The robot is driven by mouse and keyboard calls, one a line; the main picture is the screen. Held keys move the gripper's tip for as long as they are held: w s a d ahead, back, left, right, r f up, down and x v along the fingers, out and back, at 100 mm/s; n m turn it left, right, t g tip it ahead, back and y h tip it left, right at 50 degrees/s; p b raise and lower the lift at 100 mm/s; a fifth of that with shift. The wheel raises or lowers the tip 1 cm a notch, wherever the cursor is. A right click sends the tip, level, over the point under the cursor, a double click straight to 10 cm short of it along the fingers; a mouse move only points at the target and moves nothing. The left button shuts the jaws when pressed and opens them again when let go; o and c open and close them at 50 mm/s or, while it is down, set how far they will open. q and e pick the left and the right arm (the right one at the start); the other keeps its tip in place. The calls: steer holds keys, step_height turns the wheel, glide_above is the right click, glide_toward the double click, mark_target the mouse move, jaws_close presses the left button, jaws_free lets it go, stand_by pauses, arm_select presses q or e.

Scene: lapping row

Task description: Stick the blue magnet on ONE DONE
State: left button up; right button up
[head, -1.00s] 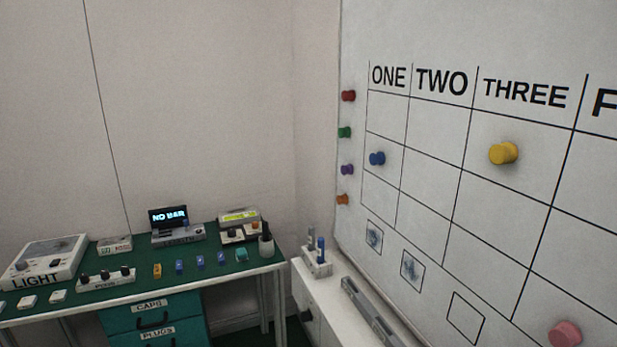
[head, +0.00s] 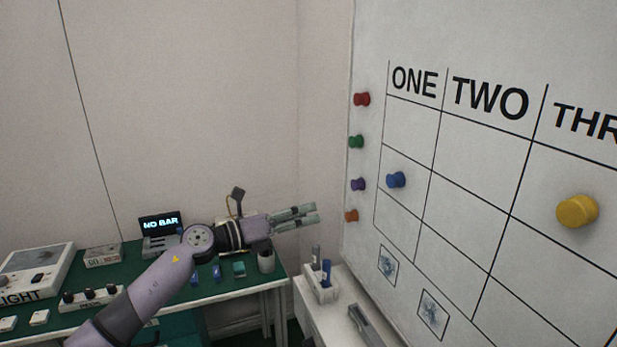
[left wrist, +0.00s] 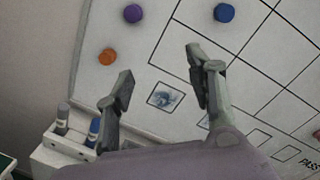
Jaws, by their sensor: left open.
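The blue magnet (head: 396,180) is on the whiteboard (head: 470,230) in the ONE column, in the second cell below the heading. It also shows at the top of the left wrist view (left wrist: 224,13). No row label reading DONE is legible. My left gripper (head: 314,215) is open and empty, pointing right toward the board, lower and to the left of the blue magnet in the head view. Its two spread fingers (left wrist: 160,65) show in the left wrist view, with the blue magnet beyond and right of them. My right gripper is out of view.
Red (head: 362,99), green (head: 356,141), purple (head: 358,184) and orange (head: 351,216) magnets line the board's left edge. A yellow magnet (head: 577,211) is under THREE. A marker holder (head: 322,290) stands below the board. The green-topped bench (head: 130,260) carries several devices.

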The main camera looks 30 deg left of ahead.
arm_select(q)
steer(key=s+d+r+m+g+p, duration=0.1)
steer(key=s+d+r+m, duration=0.15)
steer(key=r+m, duration=0.3)
steer(key=s+d+r+m+g, duration=0.1)
steer(key=s+d+r+m, duration=0.1)
steer(key=d+r+m, duration=0.3)
steer(key=n+p, duration=0.1)
steer(key=p, duration=0.6)
glide_toward(389, 182)
steer(key=x, duration=0.8)
steer(key=shift+w+d+r, duration=0.1)
steer(key=shift+w+d+p, duration=0.3)
steer(key=shift+w+d, duration=0.05)
steer(key=shift+w, duration=0.05)
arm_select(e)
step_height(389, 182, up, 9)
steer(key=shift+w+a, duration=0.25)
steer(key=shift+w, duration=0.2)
arm_select(q)
steer(key=shift+c, duration=0.4)
steer(key=c, duration=1.1)
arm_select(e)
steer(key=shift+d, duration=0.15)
arm_select(q)
steer(key=shift+s+a+f, duration=0.15)
steer(key=shift+f, duration=0.1)
